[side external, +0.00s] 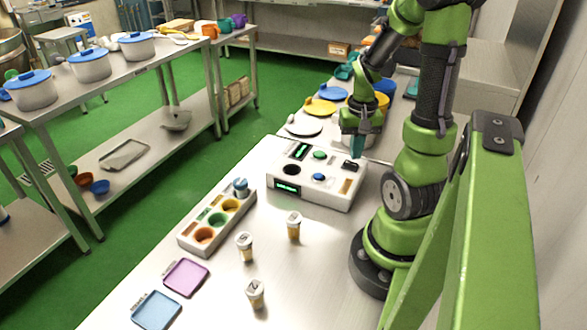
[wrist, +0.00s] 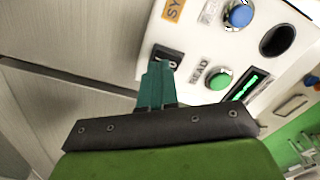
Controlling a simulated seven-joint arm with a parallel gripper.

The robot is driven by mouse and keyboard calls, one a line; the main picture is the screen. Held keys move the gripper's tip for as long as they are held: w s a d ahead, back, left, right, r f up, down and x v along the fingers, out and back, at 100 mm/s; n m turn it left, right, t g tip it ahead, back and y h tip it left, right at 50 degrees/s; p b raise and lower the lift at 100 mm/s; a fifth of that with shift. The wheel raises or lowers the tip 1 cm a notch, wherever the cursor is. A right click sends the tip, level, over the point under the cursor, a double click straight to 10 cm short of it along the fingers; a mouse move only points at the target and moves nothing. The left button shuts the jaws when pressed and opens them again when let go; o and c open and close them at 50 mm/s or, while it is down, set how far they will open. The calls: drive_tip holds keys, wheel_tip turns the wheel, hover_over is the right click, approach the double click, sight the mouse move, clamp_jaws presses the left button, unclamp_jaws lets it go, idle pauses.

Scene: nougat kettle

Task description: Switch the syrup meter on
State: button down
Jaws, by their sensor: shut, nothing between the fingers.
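The syrup meter (side external: 310,188) is a white box on the steel table; its panel fills the top right of the wrist view (wrist: 198,52). A small black rocker switch (wrist: 170,56) sits near the panel's edge, by an orange label starting "SY". My gripper (side external: 357,150) has teal fingers, shut and empty. In the wrist view its fingertips (wrist: 158,66) are right at the switch and partly cover it; I cannot tell if they touch. The switch position is unclear. A green button (wrist: 219,79), blue button (wrist: 239,16) and round dark opening (wrist: 277,40) share the panel. The front display (side external: 287,188) glows green.
A tray with coloured wells (side external: 215,217), several small lidded jars (side external: 294,226), a purple tray (side external: 186,278) and a blue tray (side external: 156,310) stand at the front. Plates and coloured lids (side external: 320,107) lie behind the meter. Bare table lies between the jars and my base.

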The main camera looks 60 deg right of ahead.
sight(354, 164)
drive_tip(key=shift+r, duration=2.45)
drive_tip(key=w+a+r+n+t, duration=0.3)
drive_tip(key=w+a+r+t, duration=0.15)
drive_tip(key=w+a, duration=0.5)
drive_tip(key=s+a+r+n+t+y, duration=0.1)
drive_tip(key=a+r+n, duration=0.4)
drive_tip(key=a, duration=1)
drive_tip(key=shift+a+r+t+y, duration=0.4)
drive_tip(key=shift+r+t+y, duration=0.1)
drive_tip(key=shift+r+t, duration=0.3)
